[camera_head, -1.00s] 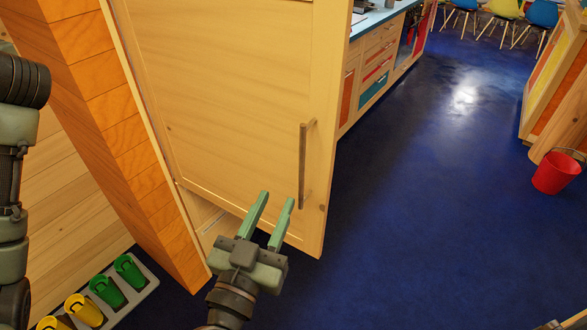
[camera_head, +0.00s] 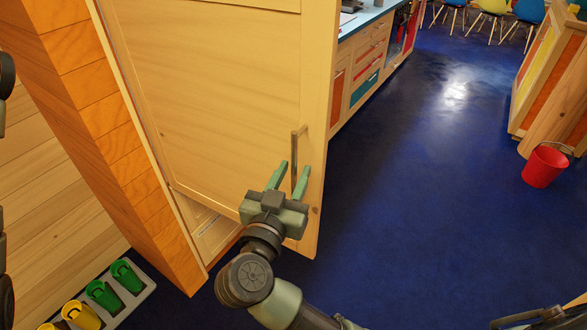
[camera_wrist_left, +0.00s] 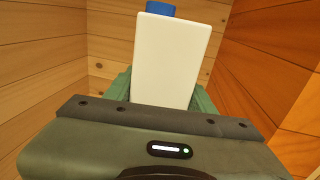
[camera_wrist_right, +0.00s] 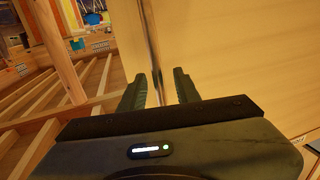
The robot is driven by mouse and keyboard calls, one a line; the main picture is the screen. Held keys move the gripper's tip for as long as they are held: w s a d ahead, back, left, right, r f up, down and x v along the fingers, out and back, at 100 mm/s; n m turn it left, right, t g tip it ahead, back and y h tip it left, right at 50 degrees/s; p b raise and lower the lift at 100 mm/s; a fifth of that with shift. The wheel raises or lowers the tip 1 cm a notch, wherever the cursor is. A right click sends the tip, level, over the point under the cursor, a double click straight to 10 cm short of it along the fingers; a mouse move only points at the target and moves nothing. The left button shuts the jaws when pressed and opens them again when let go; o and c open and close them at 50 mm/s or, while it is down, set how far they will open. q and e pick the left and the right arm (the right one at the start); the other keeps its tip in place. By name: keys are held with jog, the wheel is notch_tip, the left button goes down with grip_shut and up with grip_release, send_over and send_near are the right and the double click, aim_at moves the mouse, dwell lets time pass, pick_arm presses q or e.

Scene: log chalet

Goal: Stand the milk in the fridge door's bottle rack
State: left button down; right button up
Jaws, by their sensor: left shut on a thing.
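The milk (camera_wrist_left: 172,60) is a white carton with a blue cap, held upright between the fingers of my left gripper (camera_wrist_left: 160,95) in the left wrist view. It is not in the head view. A tall pale wooden door (camera_head: 215,85), which looks like the fridge door, fills the middle of the head view. It has a vertical metal bar handle (camera_head: 299,145). My right gripper (camera_head: 292,174) is open with its fingers on either side of the handle. The handle (camera_wrist_right: 152,45) also shows between the fingers in the right wrist view. The bottle rack is hidden.
An orange wooden wall edge (camera_head: 105,130) stands left of the door. A grey tray (camera_head: 135,297) with green and yellow cups lies on the floor at the lower left. Blue floor is clear to the right, with a red bucket (camera_head: 545,165) farther over.

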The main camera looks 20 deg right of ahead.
jog(key=shift+w+d, duration=0.2)
jog(key=shift+w, duration=0.1)
grip_shut()
dwell(1.3)
